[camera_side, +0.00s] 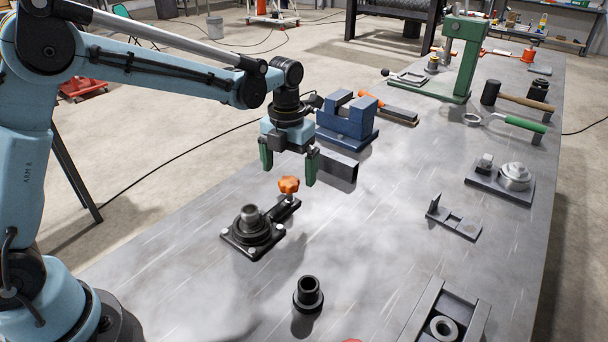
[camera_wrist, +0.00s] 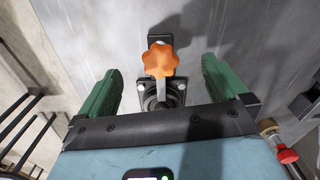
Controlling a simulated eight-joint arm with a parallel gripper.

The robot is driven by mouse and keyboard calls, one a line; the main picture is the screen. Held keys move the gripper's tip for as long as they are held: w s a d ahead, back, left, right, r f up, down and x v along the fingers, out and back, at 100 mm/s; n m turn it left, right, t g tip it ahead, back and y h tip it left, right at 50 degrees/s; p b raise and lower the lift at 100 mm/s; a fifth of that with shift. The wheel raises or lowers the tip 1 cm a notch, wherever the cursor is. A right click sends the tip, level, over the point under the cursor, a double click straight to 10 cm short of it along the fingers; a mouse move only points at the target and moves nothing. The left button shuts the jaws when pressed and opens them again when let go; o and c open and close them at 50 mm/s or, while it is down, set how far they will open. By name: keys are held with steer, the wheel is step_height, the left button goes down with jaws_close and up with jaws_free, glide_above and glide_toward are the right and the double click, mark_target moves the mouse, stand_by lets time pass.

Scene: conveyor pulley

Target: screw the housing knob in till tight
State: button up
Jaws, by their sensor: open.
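The housing knob (camera_side: 288,185) is an orange lobed knob on the arm of a black bearing housing (camera_side: 238,238), which is bolted flat to the table. A grey metal shaft end stands up from the housing. My gripper (camera_side: 288,178) is open, its green fingers apart above and to either side of the knob, not touching it. In the wrist view the knob (camera_wrist: 160,60) lies between the two green fingers (camera_wrist: 162,78), slightly beyond their tips, and hides part of the housing (camera_wrist: 165,95).
A black bushing (camera_side: 309,294) stands in front of the housing. A blue vise (camera_side: 347,120) with a grey block is close behind my gripper. A grey bracket (camera_side: 455,222) and a grey channel tray (camera_side: 415,325) lie to the right.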

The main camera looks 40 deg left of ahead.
mark_target(288, 180)
steer(key=shift+r, duration=2.15)
steer(key=shift+s+r, duration=0.1)
steer(key=s+a+n+t, duration=0.1)
steer(key=s+n, duration=0.4)
steer(key=n, duration=0.6)
steer(key=s+a+r+n+t, duration=0.1)
steer(key=s+n+t, duration=0.2)
steer(key=s+n, duration=0.3)
steer(key=s+a+n+t, duration=0.2)
steer(key=s+n, duration=0.3)
steer(key=n, duration=1.2)
steer(key=shift+s+r+t, duration=0.25)
steer(key=shift+r+t, duration=0.1)
steer(key=shift+t, duration=0.25)
